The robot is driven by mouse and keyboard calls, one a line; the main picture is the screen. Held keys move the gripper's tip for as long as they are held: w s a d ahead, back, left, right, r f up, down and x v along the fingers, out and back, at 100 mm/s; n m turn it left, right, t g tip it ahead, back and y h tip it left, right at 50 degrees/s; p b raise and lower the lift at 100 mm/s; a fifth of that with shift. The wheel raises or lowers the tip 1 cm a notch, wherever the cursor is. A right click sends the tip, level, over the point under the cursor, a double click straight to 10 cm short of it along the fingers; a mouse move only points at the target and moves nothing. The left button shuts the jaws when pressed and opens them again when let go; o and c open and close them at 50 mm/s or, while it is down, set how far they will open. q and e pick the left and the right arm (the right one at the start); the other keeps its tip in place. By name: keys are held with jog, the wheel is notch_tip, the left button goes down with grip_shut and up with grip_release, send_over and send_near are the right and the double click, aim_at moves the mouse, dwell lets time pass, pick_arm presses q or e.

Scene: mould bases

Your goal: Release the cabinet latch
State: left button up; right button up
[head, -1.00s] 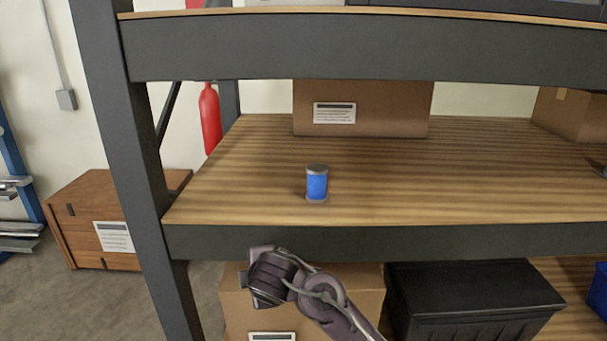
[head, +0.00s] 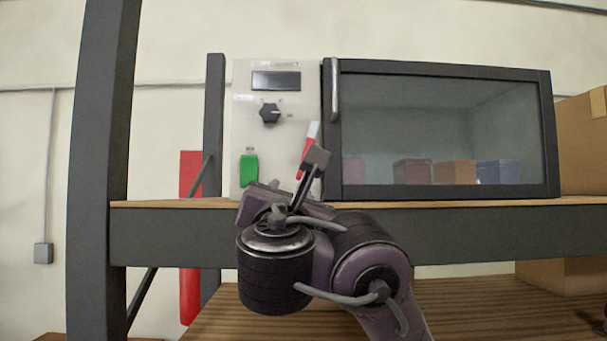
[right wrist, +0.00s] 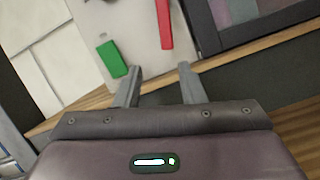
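The cabinet (head: 445,66) stands on the upper shelf, its dark-framed glass door closed, with a metal handle (head: 334,92) on the door's left side. A red lever with a pale tip (head: 307,142), which looks like the latch, is on the light control panel beside the door. My right gripper (head: 296,172) is in front of the panel's lower part, partly covering the lever. In the right wrist view my right gripper (right wrist: 158,84) is open and empty, with the red lever (right wrist: 163,25) ahead of the gap between the fingers, apart from them. My left gripper is not in view.
The panel also has a green switch (head: 249,170), a black knob (head: 270,113) and a dark display (head: 276,81). Several coloured blocks show behind the glass. A shelf post (head: 100,150) stands at left, a cardboard box (head: 583,140) at right.

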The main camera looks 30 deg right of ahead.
aim_at(302, 175)
jog(key=shift+h, duration=0.7)
jog(key=shift+w+d+r+p, duration=0.65)
jog(key=shift+d+r+p, duration=0.15)
jog(key=shift+d+r, duration=0.15)
jog(key=shift+w+d+r+p, duration=0.6)
jog(key=shift+d+r+p, duration=0.2)
jog(key=shift+d+r, duration=0.1)
jog(key=shift+w+d+r+p, duration=0.65)
jog(key=shift+d+r+p, duration=0.2)
jog(key=shift+r, duration=0.1)
grip_shut()
